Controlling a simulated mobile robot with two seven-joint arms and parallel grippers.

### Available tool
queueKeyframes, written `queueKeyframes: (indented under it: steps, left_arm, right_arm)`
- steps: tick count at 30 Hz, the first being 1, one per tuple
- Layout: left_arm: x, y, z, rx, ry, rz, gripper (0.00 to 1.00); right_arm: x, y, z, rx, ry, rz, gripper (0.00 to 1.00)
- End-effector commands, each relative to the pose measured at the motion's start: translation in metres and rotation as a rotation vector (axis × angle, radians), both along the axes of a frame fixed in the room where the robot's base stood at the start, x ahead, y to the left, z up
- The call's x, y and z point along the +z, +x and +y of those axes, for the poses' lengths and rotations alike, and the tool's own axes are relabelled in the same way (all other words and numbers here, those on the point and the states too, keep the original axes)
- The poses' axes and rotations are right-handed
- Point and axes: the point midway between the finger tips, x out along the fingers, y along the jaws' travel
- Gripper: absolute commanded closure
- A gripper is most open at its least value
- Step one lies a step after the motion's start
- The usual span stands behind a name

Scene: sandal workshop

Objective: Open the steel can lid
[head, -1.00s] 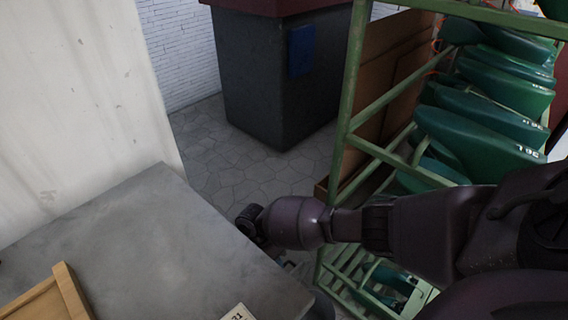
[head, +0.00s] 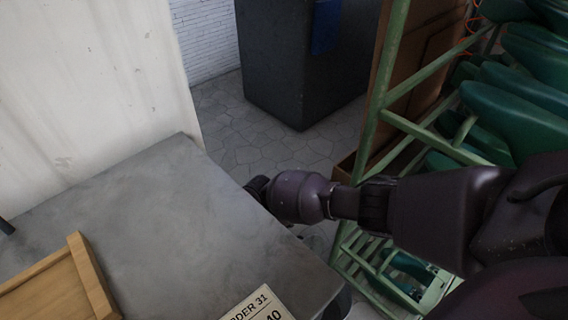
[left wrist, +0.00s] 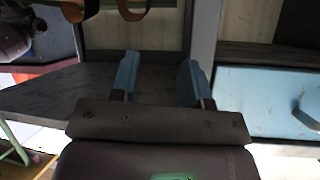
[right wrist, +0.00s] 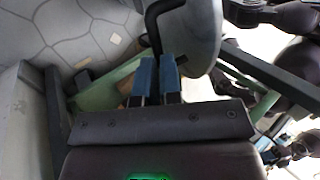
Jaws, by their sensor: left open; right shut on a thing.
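In the right wrist view, my right gripper (right wrist: 157,60) is shut on a black bent handle (right wrist: 153,25). A grey rounded metal body (right wrist: 203,28) stands right beside the handle. It looks like part of the steel can, but I cannot tell lid from side. In the head view my right arm reaches in from the right past the table's edge, and its gripper is hidden. In the left wrist view, my left gripper (left wrist: 158,72) is open and empty in front of a dark shelf (left wrist: 60,92).
The grey table (head: 190,220) holds a wooden tray (head: 90,275) and an order card (head: 255,306). A green rack (head: 385,110) with green shoe lasts stands close to my right arm. A dark cabinet (head: 290,60) stands behind. A blue drawer (left wrist: 265,100) shows in the left wrist view.

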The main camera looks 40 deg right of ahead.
Motion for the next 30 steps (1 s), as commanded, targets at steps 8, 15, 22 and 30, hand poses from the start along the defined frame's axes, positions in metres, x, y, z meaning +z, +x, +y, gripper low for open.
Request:
queueKeyframes:
  steps: [8,15,22,30]
  left_arm:
    - [-0.007,-0.003,0.0,0.0,0.0,0.014,0.57]
    - [-0.006,-0.003,0.0,-0.001,0.001,0.013,0.57]
    - [-0.003,-0.001,0.0,-0.001,0.003,0.012,0.57]
    - [0.002,0.0,-0.001,-0.006,0.018,0.036,0.57]
  right_arm:
    - [-0.025,-0.02,0.001,-0.001,-0.003,0.026,0.67]
    - [-0.024,-0.019,0.001,-0.002,-0.002,0.024,0.64]
    - [-0.013,-0.011,0.002,-0.002,-0.002,0.019,0.64]
    - [0.035,0.023,0.005,-0.002,-0.001,0.001,0.64]
